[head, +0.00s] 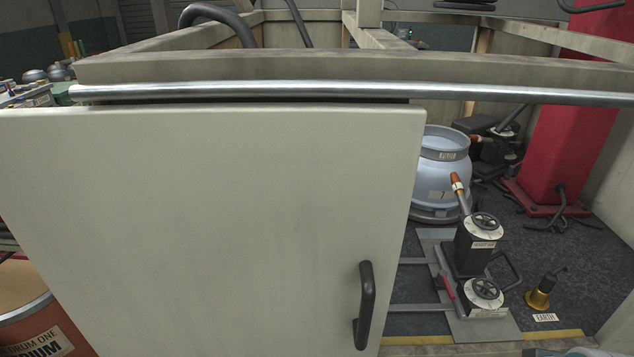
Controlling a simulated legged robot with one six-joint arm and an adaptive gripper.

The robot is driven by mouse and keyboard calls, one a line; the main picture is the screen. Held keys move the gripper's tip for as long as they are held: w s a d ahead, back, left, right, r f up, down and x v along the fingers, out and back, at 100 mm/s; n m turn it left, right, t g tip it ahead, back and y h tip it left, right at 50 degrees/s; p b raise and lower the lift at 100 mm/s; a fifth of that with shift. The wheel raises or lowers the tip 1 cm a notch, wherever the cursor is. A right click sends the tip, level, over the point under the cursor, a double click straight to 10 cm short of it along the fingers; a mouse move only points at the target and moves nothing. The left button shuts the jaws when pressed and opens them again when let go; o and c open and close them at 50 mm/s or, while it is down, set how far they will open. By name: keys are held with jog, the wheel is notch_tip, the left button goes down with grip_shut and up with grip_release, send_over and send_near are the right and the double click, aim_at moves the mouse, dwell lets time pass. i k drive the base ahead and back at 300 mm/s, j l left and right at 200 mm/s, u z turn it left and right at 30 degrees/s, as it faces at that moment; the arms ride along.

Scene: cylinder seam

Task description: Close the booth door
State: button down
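The booth door (200,215) is a large pale grey panel that fills the left and middle of the head view. A black upright bar handle (366,305) is fixed near its right edge. A shiny metal rail (330,91) runs across the booth front just above the door's top edge. The door stands partly open: to the right of its edge a wide opening shows the booth's inside. The door's lower edge is out of frame. My gripper is not in view.
Inside the booth are a pale blue vessel (442,170), black welding-head-like units (478,240), a red column (572,130) and a small brass piece (540,292) by an EARTH label. A yellow floor strip (552,335) marks the opening. An orange drum (35,325) stands left.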

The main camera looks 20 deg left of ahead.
aim_at(204, 229)
jog(key=j+u, duration=0.1)
jog(key=u, duration=0.3)
jog(key=k+j+u, duration=0.15)
jog(key=u, duration=0.2)
jog(key=j+u, duration=0.1)
jog(key=u, duration=0.3)
jog(key=j+u, duration=0.15)
jog(key=u, duration=0.25)
